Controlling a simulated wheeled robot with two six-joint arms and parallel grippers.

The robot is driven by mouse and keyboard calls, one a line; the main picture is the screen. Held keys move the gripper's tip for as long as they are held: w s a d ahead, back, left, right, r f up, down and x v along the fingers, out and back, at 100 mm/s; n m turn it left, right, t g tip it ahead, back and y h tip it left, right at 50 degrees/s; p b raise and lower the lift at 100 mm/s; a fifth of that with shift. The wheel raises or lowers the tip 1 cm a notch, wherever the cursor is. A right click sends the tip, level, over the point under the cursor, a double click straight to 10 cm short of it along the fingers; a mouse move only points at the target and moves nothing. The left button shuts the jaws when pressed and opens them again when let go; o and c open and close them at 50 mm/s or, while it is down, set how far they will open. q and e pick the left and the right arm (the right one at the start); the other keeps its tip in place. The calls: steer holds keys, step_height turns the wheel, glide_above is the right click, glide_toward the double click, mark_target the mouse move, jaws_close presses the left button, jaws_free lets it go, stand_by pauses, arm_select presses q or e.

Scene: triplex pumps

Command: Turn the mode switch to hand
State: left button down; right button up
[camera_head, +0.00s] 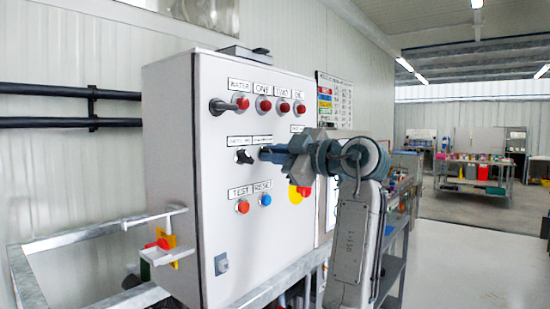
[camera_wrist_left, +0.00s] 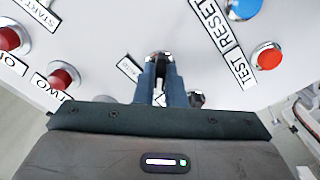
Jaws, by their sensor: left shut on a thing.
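The grey control panel (camera_head: 270,215) carries two dark selector switches in its middle row, with labels too small to read. One selector switch (camera_head: 243,157) is free, with its black knob showing. My left gripper (camera_head: 266,153) is at the other selector, just to the right, and hides it in the head view. In the left wrist view the fingers (camera_wrist_left: 158,82) are closed on a small dark knob with a light mark (camera_wrist_left: 159,99). I cannot read which way this knob points. A dark knob (camera_wrist_left: 197,98) shows partly beside the fingers. My right gripper is not in view.
Red lamps (camera_head: 265,104) line the panel's top, beside a black handle (camera_head: 220,106). A red TEST button (camera_head: 242,206) and blue RESET button (camera_head: 265,199) sit below. A red stop button on yellow (camera_head: 296,194) is close under my gripper. Open floor lies to the right.

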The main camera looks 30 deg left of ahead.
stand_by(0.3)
arm_select(q)
steer(key=c, duration=1.5)
jaws_free()
